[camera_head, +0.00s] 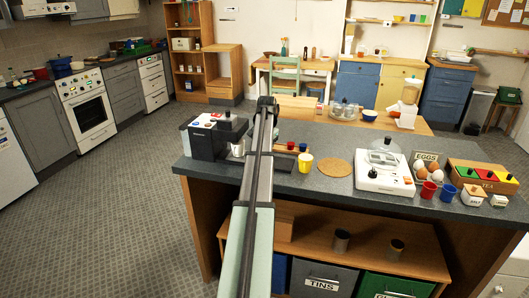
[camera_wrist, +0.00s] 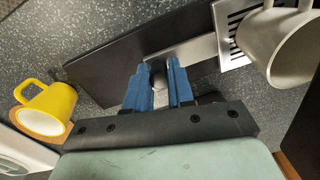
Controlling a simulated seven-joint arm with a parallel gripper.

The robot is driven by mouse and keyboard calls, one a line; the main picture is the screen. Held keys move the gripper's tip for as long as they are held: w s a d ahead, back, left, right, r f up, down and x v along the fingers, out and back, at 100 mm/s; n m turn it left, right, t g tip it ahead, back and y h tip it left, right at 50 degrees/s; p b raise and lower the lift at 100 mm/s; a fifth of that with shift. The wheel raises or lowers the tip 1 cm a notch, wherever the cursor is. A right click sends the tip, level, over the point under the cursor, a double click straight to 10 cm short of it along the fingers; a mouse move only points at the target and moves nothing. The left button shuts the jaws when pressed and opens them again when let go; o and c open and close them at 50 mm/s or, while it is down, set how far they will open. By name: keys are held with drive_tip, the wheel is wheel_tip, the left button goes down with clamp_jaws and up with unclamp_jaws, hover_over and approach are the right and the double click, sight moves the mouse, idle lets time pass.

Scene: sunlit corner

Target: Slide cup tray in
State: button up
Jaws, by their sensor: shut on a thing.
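The cup tray (camera_wrist: 232,32) shows in the wrist view as a pale metal plate with dark slots at the upper right. A grey metal cup (camera_wrist: 285,48) stands on or over it and hides part of it. A dark panel lies beyond the fingers. In the head view the coffee machine (camera_head: 207,137) stands at the counter's left end, with the metal cup (camera_head: 237,147) beside it. My arm hides the gripper there.
A yellow mug (camera_wrist: 50,105) is left of my fingers; it also shows in the head view (camera_head: 305,162). A round cork mat (camera_head: 334,167), a white appliance (camera_head: 385,172) and an egg tray (camera_head: 428,170) are further right on the dark counter (camera_head: 325,187).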

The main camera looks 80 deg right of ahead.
clamp_jaws()
drive_tip(key=shift+w, duration=1.9)
drive_tip(key=o, duration=0.7)
unclamp_jaws()
drive_tip(key=shift+o, duration=0.2)
wheel_tip(320, 180, up, 14)
drive_tip(key=shift+s, duration=0.35)
